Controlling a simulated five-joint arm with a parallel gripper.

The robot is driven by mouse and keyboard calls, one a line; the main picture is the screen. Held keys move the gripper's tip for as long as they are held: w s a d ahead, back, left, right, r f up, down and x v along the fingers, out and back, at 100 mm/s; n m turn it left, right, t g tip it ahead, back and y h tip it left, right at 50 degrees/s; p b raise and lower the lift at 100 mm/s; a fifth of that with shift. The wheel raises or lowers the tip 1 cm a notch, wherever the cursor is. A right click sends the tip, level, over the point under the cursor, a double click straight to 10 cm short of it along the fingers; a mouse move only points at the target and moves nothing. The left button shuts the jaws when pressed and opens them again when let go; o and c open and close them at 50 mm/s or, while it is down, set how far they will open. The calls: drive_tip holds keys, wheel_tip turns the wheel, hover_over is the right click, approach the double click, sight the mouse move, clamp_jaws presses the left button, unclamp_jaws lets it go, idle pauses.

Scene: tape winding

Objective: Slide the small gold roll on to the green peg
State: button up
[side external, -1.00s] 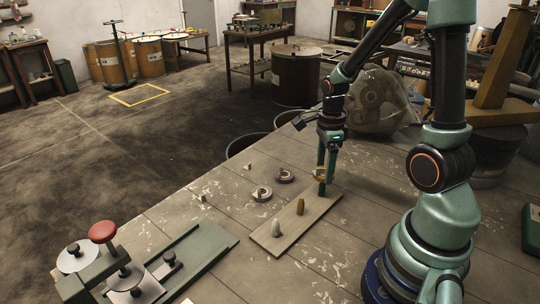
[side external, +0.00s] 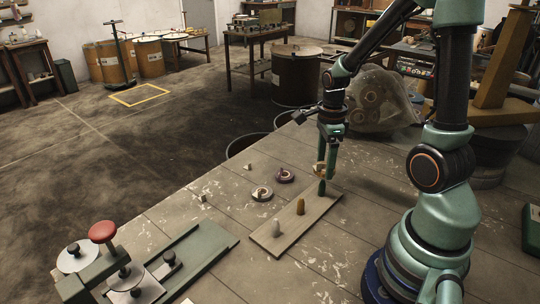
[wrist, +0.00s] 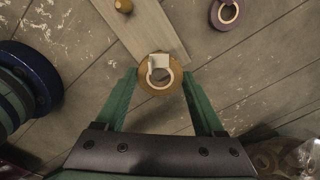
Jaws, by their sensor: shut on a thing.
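The small gold roll (side external: 319,169) is held between the fingers of my gripper (side external: 325,165). It also shows in the wrist view (wrist: 146,84), face on, with a pale patch over part of its hole. The green peg (side external: 322,188) stands upright at the far right end of the pale board (side external: 262,238). The roll is just above the peg's top in the side view; I cannot tell whether they touch or line up. The green peg cannot be made out in the wrist view.
An ochre peg (side external: 300,207) and a grey peg (side external: 276,226) stand on the same board. A purple roll (side external: 285,176) and a pale roll (side external: 262,193) lie on the table behind it. A green device with a red knob (side external: 102,231) stands at front left.

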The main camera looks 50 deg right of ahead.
sight(323, 182)
wheel_tip(323, 182, down, 7)
drive_tip(key=shift+f, duration=0.15)
drive_tip(key=o, duration=1.3)
drive_tip(key=shift+r, duration=0.2)
drive_tip(key=shift+r, duration=3.35)
